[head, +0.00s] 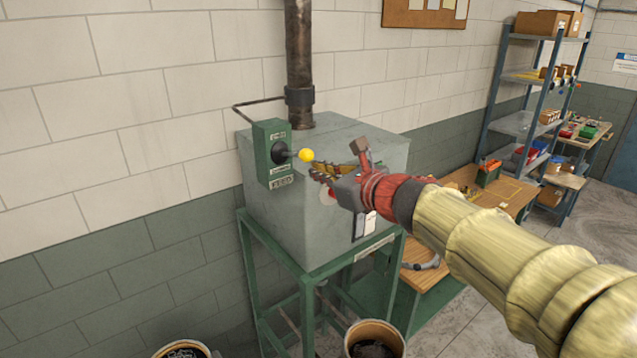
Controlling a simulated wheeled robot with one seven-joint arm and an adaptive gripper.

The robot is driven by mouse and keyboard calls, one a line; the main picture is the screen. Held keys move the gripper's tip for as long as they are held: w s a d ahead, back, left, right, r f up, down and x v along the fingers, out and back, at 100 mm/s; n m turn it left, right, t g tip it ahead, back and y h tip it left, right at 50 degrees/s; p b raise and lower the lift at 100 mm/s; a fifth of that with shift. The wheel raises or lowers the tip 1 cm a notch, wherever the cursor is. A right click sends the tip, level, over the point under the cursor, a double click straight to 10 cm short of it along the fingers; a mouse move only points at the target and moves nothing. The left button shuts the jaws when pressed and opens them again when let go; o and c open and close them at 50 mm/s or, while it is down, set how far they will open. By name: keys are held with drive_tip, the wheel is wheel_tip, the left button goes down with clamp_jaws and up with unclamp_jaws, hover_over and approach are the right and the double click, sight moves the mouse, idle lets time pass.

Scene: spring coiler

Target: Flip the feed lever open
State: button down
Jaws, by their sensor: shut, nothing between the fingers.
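The feed lever (293,155) has a yellow ball knob (306,155) on a short dark shaft. It sticks out to the right from a green switch box (270,150) labelled FEED. The box sits at the left front of a grey machine cabinet (285,218). My gripper (314,172) is shut and empty, in front of the cabinet, with its fingertips just below and right of the knob. I cannot tell whether they touch it. My gripper and wrist hide part of the cabinet's front.
The cabinet stands on a green metal frame (305,285). Two buckets stand on the floor below, one at the front (375,340) and one at left (182,350). A vertical pipe (299,60) rises behind. A wooden workbench (500,190) and shelves (540,80) are at right.

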sight(313, 155)
drive_tip(key=shift+w+r+p, duration=0.2)
drive_tip(key=shift+r+p, duration=0.4)
drive_tip(key=shift+r, duration=1.2)
drive_tip(key=shift+a+r, duration=0.15)
